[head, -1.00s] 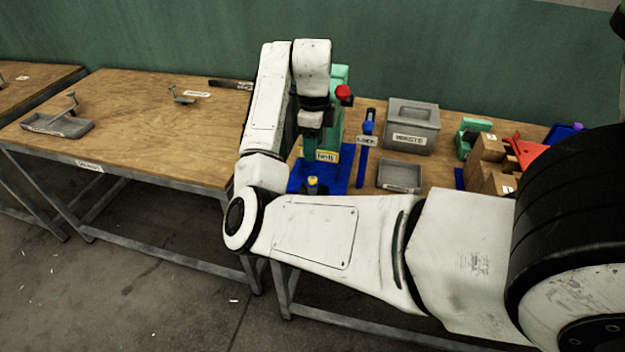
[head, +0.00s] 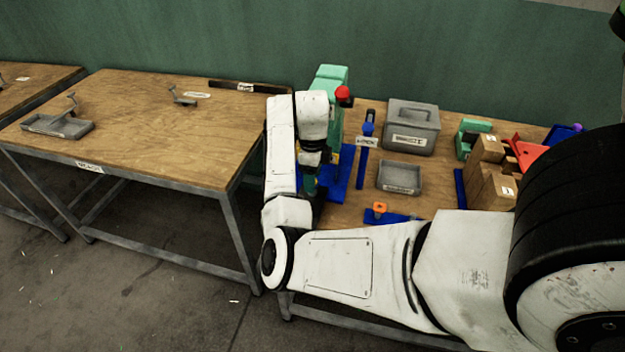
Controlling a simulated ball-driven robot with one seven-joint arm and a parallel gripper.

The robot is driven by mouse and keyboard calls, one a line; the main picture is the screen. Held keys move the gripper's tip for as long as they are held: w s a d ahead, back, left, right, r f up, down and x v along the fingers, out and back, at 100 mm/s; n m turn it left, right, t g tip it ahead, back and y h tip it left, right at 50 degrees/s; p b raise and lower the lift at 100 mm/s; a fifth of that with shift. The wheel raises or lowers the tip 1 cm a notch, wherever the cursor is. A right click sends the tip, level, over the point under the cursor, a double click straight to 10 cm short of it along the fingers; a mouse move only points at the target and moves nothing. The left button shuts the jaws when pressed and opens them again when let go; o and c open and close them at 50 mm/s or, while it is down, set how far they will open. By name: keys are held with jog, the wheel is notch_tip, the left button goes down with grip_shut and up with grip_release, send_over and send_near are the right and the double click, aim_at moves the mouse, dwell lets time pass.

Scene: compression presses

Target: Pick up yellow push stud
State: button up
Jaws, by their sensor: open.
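The yellow push stud is not visible now; my arm covers the area in front of the green press (head: 331,80), where a small yellow-topped piece showed earlier. My gripper (head: 309,172) points down at the front of the press, close to its blue base (head: 338,180). The gripper is open, but its fingertips are mostly hidden behind my forearm and the gap between them cannot be made out. No held object shows.
An orange knob on a blue plate (head: 399,217) lies right of my gripper. A blue lock post (head: 362,165), grey tray (head: 399,177), lidded grey bin (head: 412,125) and cardboard boxes (head: 487,172) stand further right. The left table (head: 160,130) is mostly clear.

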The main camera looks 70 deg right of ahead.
grip_shut()
dwell(0.5)
